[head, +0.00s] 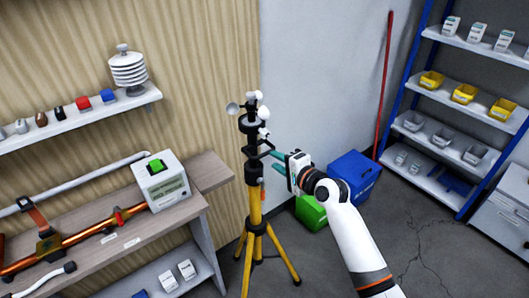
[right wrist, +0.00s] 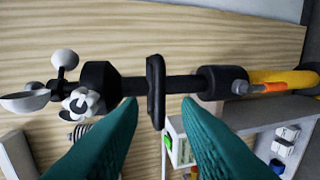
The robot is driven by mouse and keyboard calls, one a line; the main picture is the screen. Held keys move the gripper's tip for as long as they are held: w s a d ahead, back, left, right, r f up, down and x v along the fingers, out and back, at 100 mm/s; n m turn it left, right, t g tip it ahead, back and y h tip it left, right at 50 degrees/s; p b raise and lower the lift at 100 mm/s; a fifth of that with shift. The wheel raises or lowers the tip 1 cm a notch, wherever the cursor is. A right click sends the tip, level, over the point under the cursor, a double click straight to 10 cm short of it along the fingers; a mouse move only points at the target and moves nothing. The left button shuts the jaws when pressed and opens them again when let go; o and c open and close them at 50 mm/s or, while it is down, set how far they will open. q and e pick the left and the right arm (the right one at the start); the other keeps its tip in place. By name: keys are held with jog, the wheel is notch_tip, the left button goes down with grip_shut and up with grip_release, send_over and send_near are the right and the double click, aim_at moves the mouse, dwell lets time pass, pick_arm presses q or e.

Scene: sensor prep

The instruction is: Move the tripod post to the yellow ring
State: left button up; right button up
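The tripod post (head: 252,140) is black and stands upright in a tripod with yellow legs (head: 255,208). An anemometer with white cups (head: 258,96) tops it. In the right wrist view the post (right wrist: 185,83) runs sideways, with a black flange (right wrist: 155,88) between my fingertips' positions. My right gripper (head: 272,162) is open and empty, just right of the post; its teal fingers (right wrist: 160,105) point at it. I cannot make out a separate yellow ring; the yellow tripod tube (right wrist: 285,78) meets a black collar (right wrist: 222,82). My left gripper is not in view.
A wooden bench (head: 105,235) with a white box (head: 160,182) and copper pipe stands left. A wall shelf (head: 80,118) is above it. A blue bin (head: 355,175) and green bin (head: 311,212) lie behind my right arm. A blue rack (head: 400,95) stands right.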

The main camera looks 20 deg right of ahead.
aim_at(264, 154)
jog(key=x, duration=0.6)
jog(key=shift+w+a, duration=0.2)
jog(key=shift+w, duration=0.05)
grip_shut()
